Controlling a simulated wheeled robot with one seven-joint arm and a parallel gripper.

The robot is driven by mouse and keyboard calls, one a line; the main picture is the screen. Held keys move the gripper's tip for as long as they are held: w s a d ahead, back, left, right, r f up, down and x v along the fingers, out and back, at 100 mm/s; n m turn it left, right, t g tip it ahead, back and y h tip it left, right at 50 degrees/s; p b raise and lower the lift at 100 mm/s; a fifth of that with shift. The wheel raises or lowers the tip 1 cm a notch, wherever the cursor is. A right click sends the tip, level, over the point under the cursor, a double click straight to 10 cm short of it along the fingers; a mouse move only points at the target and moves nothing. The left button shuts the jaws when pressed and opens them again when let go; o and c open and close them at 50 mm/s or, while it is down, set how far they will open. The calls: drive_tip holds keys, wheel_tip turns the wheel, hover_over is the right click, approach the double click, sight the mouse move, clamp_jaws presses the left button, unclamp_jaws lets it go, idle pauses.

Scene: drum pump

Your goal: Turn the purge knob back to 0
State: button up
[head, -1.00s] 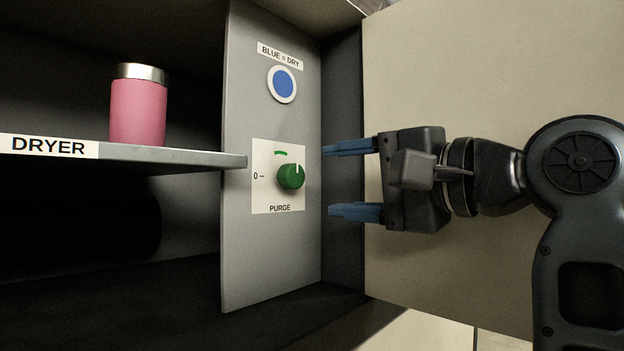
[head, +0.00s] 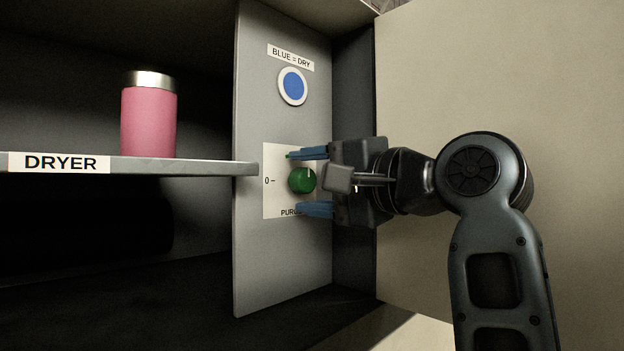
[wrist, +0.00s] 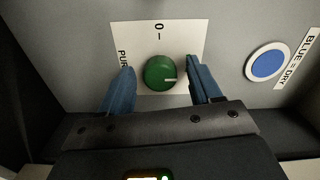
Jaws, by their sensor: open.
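The green purge knob (head: 301,180) sits on a white label plate (head: 272,205) on the grey panel. In the wrist view the knob (wrist: 160,73) has a white pointer line turned away from the 0 mark, about a quarter turn. My gripper (head: 312,181) is open, with one blue finger above the knob and one below it in the head view. The wrist view shows the fingers (wrist: 163,88) on either side of the knob, with a gap at each side. The green arc on the plate is mostly hidden behind the upper finger.
A blue round indicator (head: 293,86) labelled BLUE = DRY is above the knob. A shelf marked DRYER (head: 200,168) juts out at the left and carries a pink container with a silver lid (head: 148,120). A pale door or wall panel (head: 560,80) is at the right.

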drive_tip(key=c, duration=1)
drive_tip(key=shift+c, duration=0.2)
drive_tip(key=shift+n, duration=0.3)
drive_tip(key=n, duration=0.4)
drive_tip(key=shift+f+b, duration=0.1)
drive_tip(key=shift+b, duration=0.25)
drive_tip(key=n+b, duration=0.1)
drive_tip(key=n, duration=0.3)
drive_tip(key=shift+n, duration=0.4)
drive_tip(key=n+b, duration=0.1)
drive_tip(key=n, duration=0.3)
drive_tip(key=shift+b, duration=0.4)
drive_tip(key=shift+n+b, duration=0.8)
drive_tip(key=shift+n, duration=1.5)
